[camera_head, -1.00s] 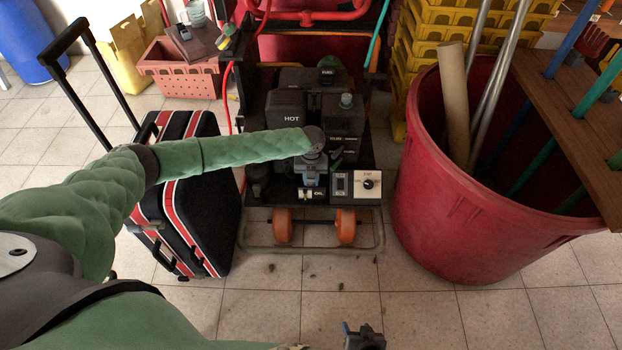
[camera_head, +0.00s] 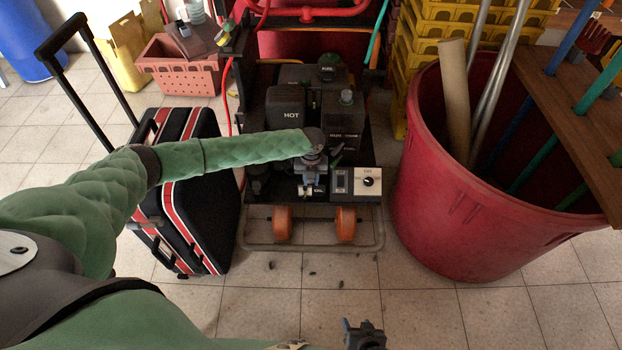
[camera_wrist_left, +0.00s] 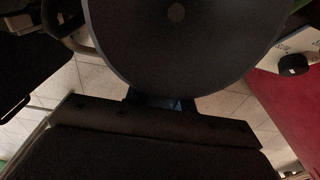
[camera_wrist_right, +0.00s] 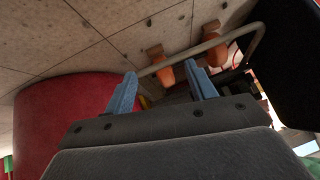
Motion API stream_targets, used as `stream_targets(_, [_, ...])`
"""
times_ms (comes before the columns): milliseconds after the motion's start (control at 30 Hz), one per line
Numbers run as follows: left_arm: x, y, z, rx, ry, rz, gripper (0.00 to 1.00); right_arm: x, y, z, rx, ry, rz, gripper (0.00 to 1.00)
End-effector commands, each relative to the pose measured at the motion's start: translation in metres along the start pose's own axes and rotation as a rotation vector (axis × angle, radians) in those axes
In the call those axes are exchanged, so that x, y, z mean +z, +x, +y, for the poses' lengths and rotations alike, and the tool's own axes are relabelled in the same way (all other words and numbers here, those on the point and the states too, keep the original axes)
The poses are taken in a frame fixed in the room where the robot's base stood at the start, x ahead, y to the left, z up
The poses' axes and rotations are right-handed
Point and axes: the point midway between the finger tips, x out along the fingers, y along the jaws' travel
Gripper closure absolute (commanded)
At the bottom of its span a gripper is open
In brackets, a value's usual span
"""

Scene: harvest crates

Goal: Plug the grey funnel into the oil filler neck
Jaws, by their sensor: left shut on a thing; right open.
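My left gripper (camera_head: 312,178) is over the front of the black engine unit (camera_head: 288,105), near a small label that seems to read OIL. It is shut on the grey funnel (camera_wrist_left: 185,55), whose wide round bowl with a small central hole fills the top of the left wrist view. In the head view the funnel is hard to tell from the gripper. The oil filler neck is not clearly visible; the gripper and funnel cover that area, so I cannot tell whether they touch. My right gripper (camera_head: 364,336) is open and empty, low at the front, its blue fingers apart.
A control panel with a black knob (camera_head: 368,181) sits right of the left gripper. A red bin (camera_head: 450,215) holding tubes stands at the right. A black and red suitcase (camera_head: 205,200) stands at the left. The tiled floor in front is clear except for small debris.

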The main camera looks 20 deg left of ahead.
Motion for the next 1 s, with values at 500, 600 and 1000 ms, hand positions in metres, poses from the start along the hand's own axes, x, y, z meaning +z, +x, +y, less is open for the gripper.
stream_targets(500, [0.001,0.011,0.000,0.000,-0.001,0.000,0.97,0.019,-0.001,-0.002,-0.002,0.006,-0.019,0.44])
stream_targets(600, [0.001,0.013,0.000,0.000,-0.001,0.000,0.97,0.018,0.000,-0.002,-0.001,0.006,-0.017,0.44])
stream_targets(1000, [0.001,0.021,0.000,0.000,0.000,0.000,0.97,0.007,0.007,0.002,0.000,0.001,-0.001,0.44])
